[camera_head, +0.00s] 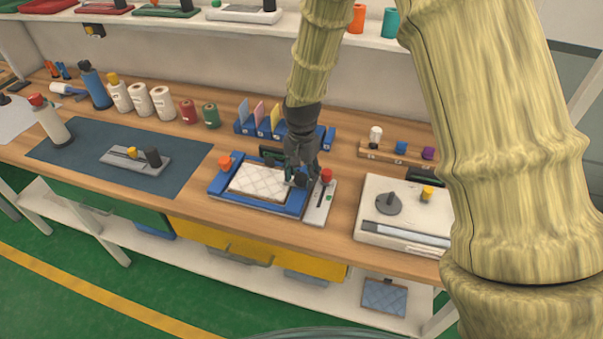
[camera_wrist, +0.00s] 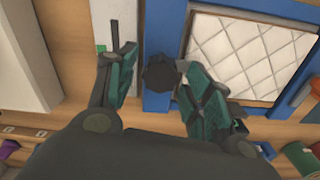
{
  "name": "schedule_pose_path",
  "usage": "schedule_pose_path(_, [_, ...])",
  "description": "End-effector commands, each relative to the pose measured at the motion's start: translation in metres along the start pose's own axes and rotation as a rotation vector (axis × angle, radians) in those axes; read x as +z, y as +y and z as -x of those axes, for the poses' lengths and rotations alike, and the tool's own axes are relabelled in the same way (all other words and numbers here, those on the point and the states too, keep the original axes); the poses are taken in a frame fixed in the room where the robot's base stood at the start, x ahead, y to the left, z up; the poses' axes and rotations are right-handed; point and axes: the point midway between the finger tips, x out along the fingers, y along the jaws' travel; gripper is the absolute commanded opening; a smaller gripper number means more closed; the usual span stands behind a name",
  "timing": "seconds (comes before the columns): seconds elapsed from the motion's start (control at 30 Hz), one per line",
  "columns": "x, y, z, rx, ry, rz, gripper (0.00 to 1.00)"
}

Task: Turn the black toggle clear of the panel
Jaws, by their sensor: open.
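The quilted white panel (camera_head: 258,183) lies in a blue frame (camera_head: 223,192) on the workbench; both panel (camera_wrist: 250,50) and frame (camera_wrist: 158,20) show in the wrist view. The black toggle (camera_wrist: 160,72) is a dark round knob on the frame's side, beside the panel edge, with a small pale part toward the panel. In the head view my gripper hides it. My gripper (camera_head: 299,180) is over the frame's right side. In the wrist view its green-padded fingers (camera_wrist: 160,84) are open, one on each side of the toggle. I cannot tell whether they touch it.
A pale plate with a red knob (camera_head: 326,175) stands right of the frame. An orange knob (camera_head: 225,162) is at the frame's back left. A white box (camera_head: 395,239) stands further right. A rack of coloured cards (camera_head: 258,125) is behind. The dark mat (camera_head: 85,165) has free room.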

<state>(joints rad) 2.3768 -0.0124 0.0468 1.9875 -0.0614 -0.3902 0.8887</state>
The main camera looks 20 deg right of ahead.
Motion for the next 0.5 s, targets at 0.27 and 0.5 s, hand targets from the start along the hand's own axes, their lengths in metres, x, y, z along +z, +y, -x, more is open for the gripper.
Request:
schedule_pose_path(0.27, [0.0, 0.0, 0.0, 0.0, 0.0, 0.0, 0.37])
schedule_pose_path(0.5, [0.0, 0.0001, 0.0001, 0.0, 0.0, 0.0, 0.06])
